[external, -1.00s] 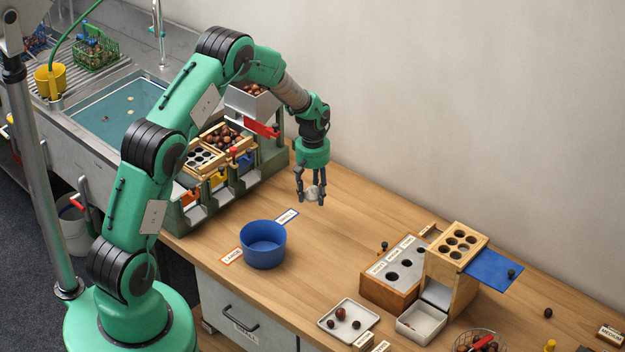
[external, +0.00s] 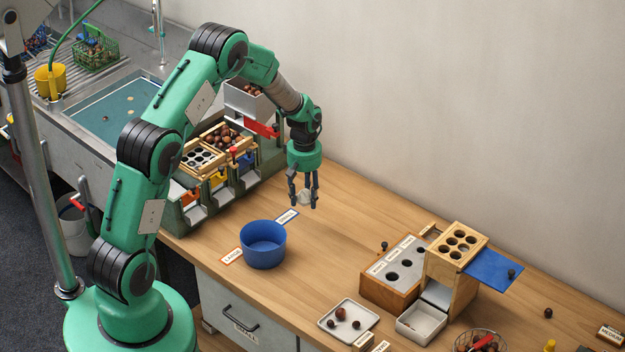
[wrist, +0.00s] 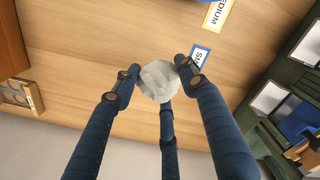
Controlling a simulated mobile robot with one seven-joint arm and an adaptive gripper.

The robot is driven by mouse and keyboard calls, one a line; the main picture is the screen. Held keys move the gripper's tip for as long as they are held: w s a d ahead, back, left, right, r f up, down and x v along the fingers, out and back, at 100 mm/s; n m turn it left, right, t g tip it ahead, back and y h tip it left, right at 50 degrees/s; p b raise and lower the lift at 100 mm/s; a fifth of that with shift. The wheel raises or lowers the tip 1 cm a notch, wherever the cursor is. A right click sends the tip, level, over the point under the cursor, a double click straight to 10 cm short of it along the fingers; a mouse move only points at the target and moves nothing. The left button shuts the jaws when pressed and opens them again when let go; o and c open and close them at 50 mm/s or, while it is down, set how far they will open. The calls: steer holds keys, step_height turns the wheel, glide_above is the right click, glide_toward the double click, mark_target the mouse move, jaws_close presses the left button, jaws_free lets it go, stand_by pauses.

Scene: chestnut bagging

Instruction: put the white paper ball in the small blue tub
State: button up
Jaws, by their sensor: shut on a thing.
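The white paper ball (wrist: 157,82) is held between the dark blue fingers of my gripper (external: 303,196), which is shut on it. In the external view the ball (external: 304,197) hangs between the fingertips above the wooden bench. The small blue tub (external: 263,247) stands on the bench, below and to the left of my gripper. Its inside looks empty. In the wrist view only a blue edge (wrist: 180,3), likely the tub, shows at the top.
A green sorting rack (external: 240,165) stands left of my gripper. A wooden box with holes (external: 392,285) and a white tray (external: 349,322) with several chestnuts are to the right. Label cards (external: 287,216) lie near the tub.

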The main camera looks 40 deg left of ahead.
steer(key=n, duration=0.2)
glide_above(263, 245)
steer(key=s+d, duration=0.3)
steer(key=shift+w+r, duration=0.15)
steer(key=shift+r, duration=0.2)
steer(key=shift+f+b, duration=0.55)
steer(key=shift+f, duration=2.55)
steer(key=shift+f+b, duration=0.4)
steer(key=shift+f, duration=1.5)
steer(key=shift+f, duration=0.1)
steer(key=o, duration=0.7)
steer(key=shift+o, duration=0.2)
